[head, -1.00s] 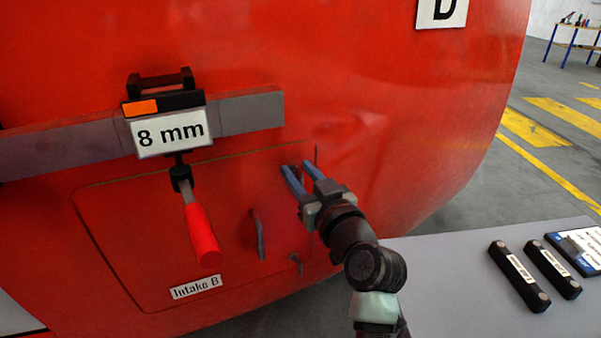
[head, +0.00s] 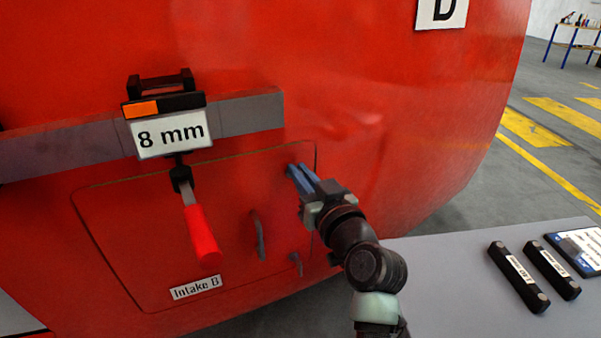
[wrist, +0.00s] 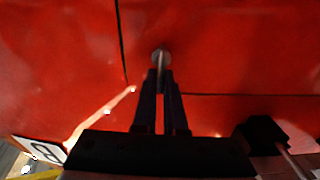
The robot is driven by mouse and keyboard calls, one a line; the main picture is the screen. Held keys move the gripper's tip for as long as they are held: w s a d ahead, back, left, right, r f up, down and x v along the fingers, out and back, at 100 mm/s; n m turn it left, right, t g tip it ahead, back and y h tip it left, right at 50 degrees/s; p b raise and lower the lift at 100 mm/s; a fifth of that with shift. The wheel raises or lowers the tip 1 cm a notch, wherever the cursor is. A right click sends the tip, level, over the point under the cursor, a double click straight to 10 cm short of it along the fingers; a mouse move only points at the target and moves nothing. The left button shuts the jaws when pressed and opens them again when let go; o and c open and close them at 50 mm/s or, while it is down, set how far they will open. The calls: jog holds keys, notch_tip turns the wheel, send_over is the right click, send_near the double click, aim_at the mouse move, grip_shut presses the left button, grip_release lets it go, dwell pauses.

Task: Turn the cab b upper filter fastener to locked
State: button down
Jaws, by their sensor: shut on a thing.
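My gripper (head: 297,170) has its blue fingers closed together at the upper right corner of the red hatch labelled Intake B (head: 195,287). In the wrist view the fingertips (wrist: 160,75) are shut on the upper filter fastener (wrist: 161,56), a small round grey head with a thin upright wing. In the head view the fingers hide this fastener. A lower fastener (head: 295,264) shows near the hatch's lower right. I cannot tell from these frames how far the held fastener is turned.
A red-handled clamp (head: 202,235) hangs below the 8 mm sign (head: 168,132) on the grey bar (head: 252,113). A hatch handle (head: 257,235) stands left of my gripper. Two black bars (head: 518,276) lie on the grey table (head: 450,290) at right.

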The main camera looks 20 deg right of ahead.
jog(key=m, duration=0.2)
jog(key=m+p, duration=0.1)
jog(key=m, duration=0.2)
jog(key=shift+d, duration=0.4)
jog(key=shift+d+f+m+p, duration=0.25)
jog(key=shift+m+p, duration=0.6)
jog(key=shift+m, duration=1.15)
jog(key=shift+d+f+m+p, duration=0.1)
jog(key=shift+f+m+p, duration=0.25)
jog(key=shift+m+p, duration=1.1)
jog(key=shift+d+f+m+p, duration=0.1)
jog(key=shift+f+m+p, duration=0.2)
jog(key=shift+m, duration=2.25)
jog(key=c, duration=1)
grip_release()
